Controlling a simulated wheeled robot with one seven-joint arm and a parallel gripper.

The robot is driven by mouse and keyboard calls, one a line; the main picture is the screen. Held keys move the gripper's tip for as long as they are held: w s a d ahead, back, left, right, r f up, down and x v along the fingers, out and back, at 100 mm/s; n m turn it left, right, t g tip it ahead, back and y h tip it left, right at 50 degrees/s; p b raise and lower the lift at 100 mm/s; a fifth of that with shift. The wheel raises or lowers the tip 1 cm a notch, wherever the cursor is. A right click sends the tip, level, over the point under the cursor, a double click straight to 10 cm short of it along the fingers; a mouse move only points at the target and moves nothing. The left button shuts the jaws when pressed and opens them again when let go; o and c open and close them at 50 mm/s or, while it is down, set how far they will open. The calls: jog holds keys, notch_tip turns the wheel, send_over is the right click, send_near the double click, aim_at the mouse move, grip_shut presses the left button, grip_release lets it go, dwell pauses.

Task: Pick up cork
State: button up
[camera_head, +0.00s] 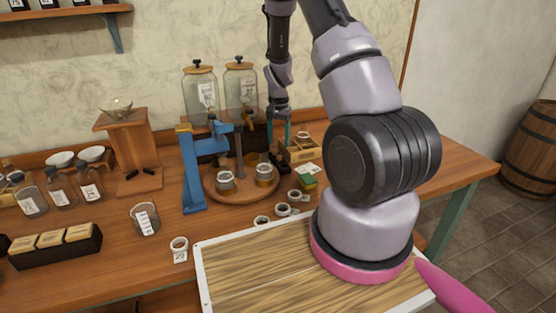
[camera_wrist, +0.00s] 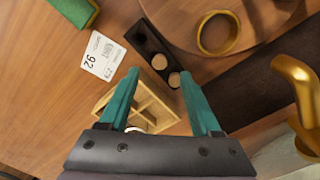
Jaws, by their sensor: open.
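Two round tan tops that look like corks show in the wrist view, one cork (camera_wrist: 159,62) and a second cork (camera_wrist: 174,80) close beside it. They sit in a narrow dark holder (camera_wrist: 146,39), whose other end looks empty. My gripper (camera_wrist: 160,74) is open, with its teal fingertips to either side of the corks in the picture and nothing held. The height gap to them is hard to judge. In the head view my gripper (camera_head: 280,140) points down at the back of the table, beside the wooden compartment box (camera_head: 303,153). I cannot make out the corks there.
The compartment box (camera_wrist: 152,112) lies below the corks in the wrist view. A number card (camera_wrist: 102,55) and a green block (camera_wrist: 76,10) are left. A round wooden stand (camera_head: 240,192) with jars, a blue press (camera_head: 191,170) and glass dispensers (camera_head: 201,92) stand close by.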

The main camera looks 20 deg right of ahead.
aim_at(279, 156)
jog(key=shift+w+d+f, duration=0.1)
jog(key=shift+f, duration=3)
grip_shut()
